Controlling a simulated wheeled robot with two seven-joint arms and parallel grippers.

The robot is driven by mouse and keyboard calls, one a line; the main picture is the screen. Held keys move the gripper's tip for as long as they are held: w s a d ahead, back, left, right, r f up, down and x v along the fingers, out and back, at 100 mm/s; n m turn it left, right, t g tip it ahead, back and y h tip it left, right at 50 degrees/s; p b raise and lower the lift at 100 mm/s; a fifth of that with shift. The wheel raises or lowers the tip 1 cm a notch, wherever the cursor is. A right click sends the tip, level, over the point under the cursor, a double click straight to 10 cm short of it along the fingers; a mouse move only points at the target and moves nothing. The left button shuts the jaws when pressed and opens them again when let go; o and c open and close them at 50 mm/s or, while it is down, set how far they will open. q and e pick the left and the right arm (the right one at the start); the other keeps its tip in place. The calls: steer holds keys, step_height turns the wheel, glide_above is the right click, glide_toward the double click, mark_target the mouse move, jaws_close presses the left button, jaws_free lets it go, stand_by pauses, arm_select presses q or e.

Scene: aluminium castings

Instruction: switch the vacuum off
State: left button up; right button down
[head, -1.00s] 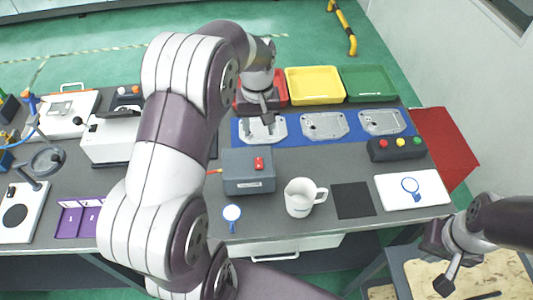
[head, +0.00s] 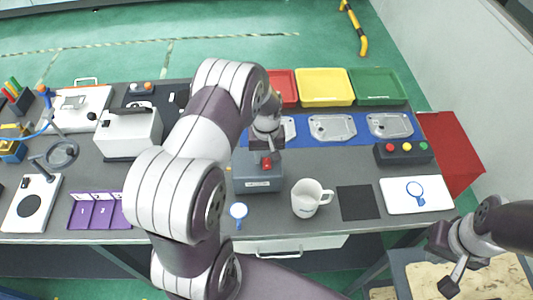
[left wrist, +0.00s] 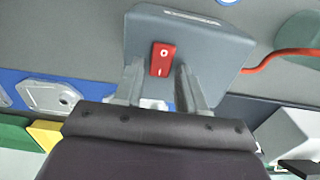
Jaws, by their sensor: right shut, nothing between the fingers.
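The vacuum unit is a grey box (head: 258,184) in the middle of the table, with a red rocker switch (head: 267,163) on top. In the left wrist view the box (left wrist: 215,48) shows the switch (left wrist: 163,59) marked O and I; I cannot tell which side is pressed. My left gripper (head: 266,150) is over the box from behind. Its two fingers (left wrist: 160,68) are apart, one on each side of the switch in the picture; contact is not clear. My right gripper (head: 444,262) is shut and empty at the lower right, away from the box.
A white mug (head: 307,199) stands right of the box, with a black square mat (head: 358,203) beside it. A blue mat with metal castings (head: 332,127) and red, yellow (head: 325,88) and green trays lie behind. A button box (head: 403,153) stands at right. A red hose (left wrist: 280,55) leaves the unit.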

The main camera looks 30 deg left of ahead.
arm_select(q)
jaws_close()
steer(key=shift+s+d+t, duration=0.1)
steer(key=shift+t, duration=0.2)
steer(key=shift+s+d+f+t+y+b, duration=0.1)
steer(key=shift+s+f+t+y+b, duration=0.05)
steer(key=shift+t+y+b, duration=0.65)
steer(key=shift+r, duration=0.2)
steer(key=shift+o, duration=1.8)
jaws_free()
